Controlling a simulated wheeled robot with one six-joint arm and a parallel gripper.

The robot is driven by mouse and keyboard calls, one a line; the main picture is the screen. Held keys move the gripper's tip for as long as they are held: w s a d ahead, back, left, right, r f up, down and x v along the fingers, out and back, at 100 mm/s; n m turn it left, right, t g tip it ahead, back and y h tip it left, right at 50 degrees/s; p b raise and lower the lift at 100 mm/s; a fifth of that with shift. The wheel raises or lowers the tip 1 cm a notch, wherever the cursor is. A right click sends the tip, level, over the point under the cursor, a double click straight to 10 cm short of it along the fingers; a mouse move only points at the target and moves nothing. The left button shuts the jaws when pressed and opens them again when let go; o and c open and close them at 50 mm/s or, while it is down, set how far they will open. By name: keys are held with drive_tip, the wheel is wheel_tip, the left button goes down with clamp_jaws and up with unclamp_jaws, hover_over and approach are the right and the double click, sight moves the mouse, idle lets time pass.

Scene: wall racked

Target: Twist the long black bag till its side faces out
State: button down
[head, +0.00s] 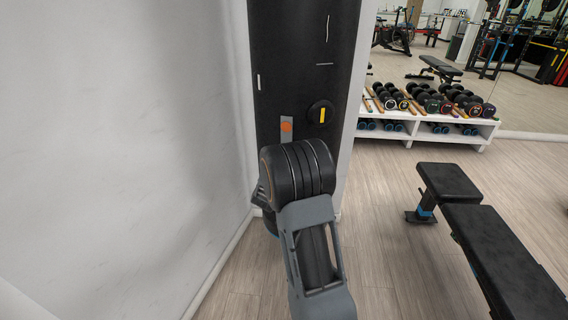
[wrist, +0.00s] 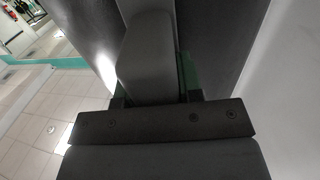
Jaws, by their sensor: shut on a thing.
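The long black bag (head: 290,65) stands upright in the corner by the white wall in the head view. Its visible face bears a round black knob with a yellow bar (head: 321,112), a grey patch with an orange dot (head: 287,127) and thin white marks. My arm covers its lower part. In the wrist view the bag's dark surface (wrist: 228,45) fills the space behind my gripper (wrist: 152,88). The gripper is shut on a smooth grey piece that stands out against the bag. In the head view my wrist hides most of this grip.
The white wall (head: 120,130) is close on the left. A black bench (head: 490,240) stands on the right. A white rack with dumbbells (head: 425,128) is behind it. Wooden floor (head: 390,220) is free between the bag and the bench.

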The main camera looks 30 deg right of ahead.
drive_tip(key=shift+r, duration=0.1)
drive_tip(key=c, duration=0.8)
unclamp_jaws()
drive_tip(key=shift+o, duration=0.2)
drive_tip(key=v, duration=1.3)
drive_tip(key=shift+s+a+p, duration=0.25)
drive_tip(key=shift+s+p, duration=0.05)
drive_tip(key=shift+p, duration=0.1)
drive_tip(key=shift+c, duration=0.3)
